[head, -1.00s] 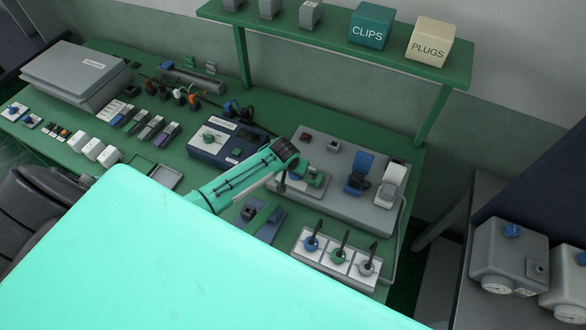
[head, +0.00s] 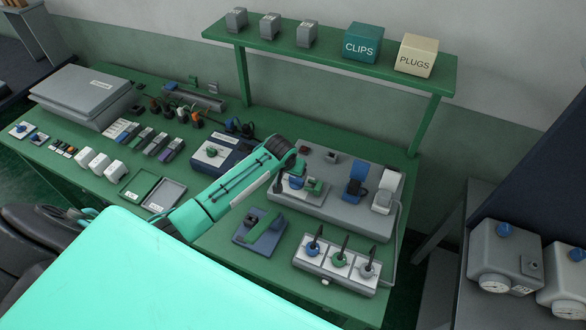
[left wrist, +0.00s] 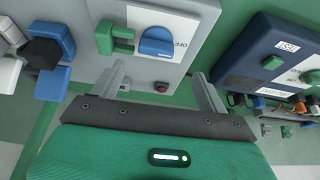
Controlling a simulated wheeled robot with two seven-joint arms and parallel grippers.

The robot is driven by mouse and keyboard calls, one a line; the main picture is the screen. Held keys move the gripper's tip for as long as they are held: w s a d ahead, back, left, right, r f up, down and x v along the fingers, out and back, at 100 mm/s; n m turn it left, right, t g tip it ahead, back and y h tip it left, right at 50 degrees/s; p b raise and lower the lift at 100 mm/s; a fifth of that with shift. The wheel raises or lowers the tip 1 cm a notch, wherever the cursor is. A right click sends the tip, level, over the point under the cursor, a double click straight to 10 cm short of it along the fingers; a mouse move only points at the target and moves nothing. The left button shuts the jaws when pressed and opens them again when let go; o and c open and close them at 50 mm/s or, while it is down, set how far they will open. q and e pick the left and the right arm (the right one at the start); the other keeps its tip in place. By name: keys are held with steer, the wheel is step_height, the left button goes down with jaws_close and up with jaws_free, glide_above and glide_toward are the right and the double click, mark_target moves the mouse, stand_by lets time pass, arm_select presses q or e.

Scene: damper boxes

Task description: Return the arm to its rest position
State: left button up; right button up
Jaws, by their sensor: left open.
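My left arm (head: 225,190) is teal and reaches in from the left over the green table. Its gripper (head: 288,176) is at the left end of a grey panel box (head: 337,205). In the left wrist view the two grey fingers (left wrist: 162,84) stand apart with nothing between them. Beyond them are a blue knob (left wrist: 156,41) on a white plate and a green bracket (left wrist: 114,37), both on the grey box. My right gripper is not in view.
A dark blue box (head: 211,152) stands left of the gripper. A blue plate with a green handle (head: 262,228) and a white three-switch block (head: 336,262) lie in front. A shelf (head: 330,52) with CLIPS (head: 363,44) and PLUGS (head: 418,54) boxes is behind.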

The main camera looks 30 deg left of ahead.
arm_select(q)
steer(key=s+d+m+h, duration=0.1)
steer(key=s+d, duration=0.3)
steer(key=s, duration=0.5)
steer(key=s+d+m, duration=0.1)
steer(key=s+d, duration=0.3)
steer(key=s, duration=0.4)
steer(key=s+r+g, duration=0.1)
steer(key=s+r, duration=0.4)
steer(key=s, duration=0.4)
steer(key=s+r, duration=0.5)
steer(key=s, duration=0.5)
step_height(320, 180, down, 38)
steer(key=m+g+b, duration=0.1)
steer(key=b, duration=0.6)
steer(key=s+a+f+b, duration=0.1)
steer(key=s+f+b, duration=0.1)
steer(key=s+f, duration=0.7)
steer(key=s+a+f+g+b, duration=0.1)
steer(key=s+a+f+b, duration=0.1)
steer(key=s+f, duration=0.8)
step_height(320, 180, down, 6)
steer(key=shift+s+a+f+g+y+b, duration=0.25)
steer(key=shift+s+a+g+y+b, duration=0.05)
steer(key=shift+b, duration=0.45)
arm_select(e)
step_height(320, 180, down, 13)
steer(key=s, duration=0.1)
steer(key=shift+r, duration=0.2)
